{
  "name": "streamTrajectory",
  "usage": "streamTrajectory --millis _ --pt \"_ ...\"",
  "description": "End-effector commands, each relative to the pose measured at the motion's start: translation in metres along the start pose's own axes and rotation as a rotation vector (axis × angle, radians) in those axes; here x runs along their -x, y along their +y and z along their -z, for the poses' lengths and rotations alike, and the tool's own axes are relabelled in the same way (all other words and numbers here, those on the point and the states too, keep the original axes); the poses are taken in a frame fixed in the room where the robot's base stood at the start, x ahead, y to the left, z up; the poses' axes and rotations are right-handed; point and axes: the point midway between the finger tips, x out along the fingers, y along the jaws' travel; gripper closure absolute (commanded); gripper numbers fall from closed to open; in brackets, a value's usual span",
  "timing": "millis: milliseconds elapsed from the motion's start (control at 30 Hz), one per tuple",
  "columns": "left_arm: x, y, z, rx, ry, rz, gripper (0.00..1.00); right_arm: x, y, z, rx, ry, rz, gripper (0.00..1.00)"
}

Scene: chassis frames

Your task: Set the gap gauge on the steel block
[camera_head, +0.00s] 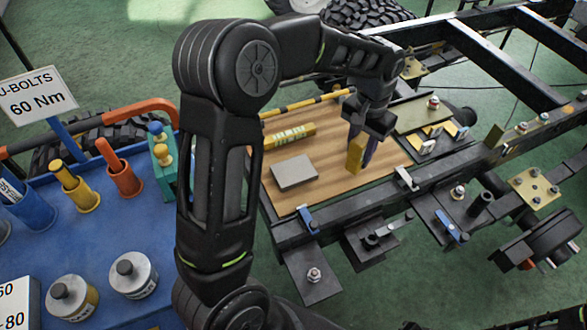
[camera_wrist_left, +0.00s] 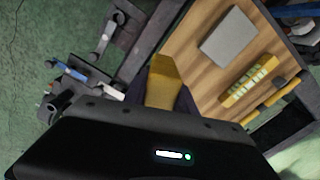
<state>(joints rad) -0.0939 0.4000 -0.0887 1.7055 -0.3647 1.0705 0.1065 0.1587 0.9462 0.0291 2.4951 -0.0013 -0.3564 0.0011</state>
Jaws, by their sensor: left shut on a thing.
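The steel block (camera_head: 294,173) is a flat grey slab lying on the wooden board; it also shows in the left wrist view (camera_wrist_left: 229,38). My left gripper (camera_head: 363,149) is over the right part of the board, to the right of the steel block. It is shut on a yellow upright piece, apparently the gap gauge (camera_head: 355,155). This piece also shows between the fingers in the left wrist view (camera_wrist_left: 163,80). The gauge and the steel block are apart. I cannot tell whether the gauge's lower end touches the board. My right gripper is not in view.
A yellow bar with pale markings (camera_head: 290,136) lies on the wooden board (camera_head: 330,195) behind the steel block. Clamps (camera_head: 308,220) line the board's front edge. The black chassis frame extends right. A blue bench (camera_head: 100,235) with bottles and holders stands left.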

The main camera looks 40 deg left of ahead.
Motion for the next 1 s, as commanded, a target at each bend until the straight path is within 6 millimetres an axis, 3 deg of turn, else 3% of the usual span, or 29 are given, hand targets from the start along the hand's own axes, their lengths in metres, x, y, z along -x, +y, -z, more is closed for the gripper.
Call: streamTrajectory --millis 200,300,400,800,1000 --pt "0.026 -0.085 -0.041 -0.201 0.001 0.002 1.0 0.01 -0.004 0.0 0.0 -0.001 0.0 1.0" --pt "0.034 -0.116 -0.061 -0.294 0.001 0.0 1.0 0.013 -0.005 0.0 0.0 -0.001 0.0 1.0" --pt "0.038 -0.133 -0.075 -0.358 0.002 -0.002 1.0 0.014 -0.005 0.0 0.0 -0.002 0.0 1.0" --pt "0.037 -0.14 -0.081 -0.391 0.001 -0.003 1.0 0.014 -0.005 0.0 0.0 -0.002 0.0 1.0" --pt "0.012 -0.139 -0.082 -0.391 -0.003 -0.005 1.0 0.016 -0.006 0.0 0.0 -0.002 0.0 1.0"
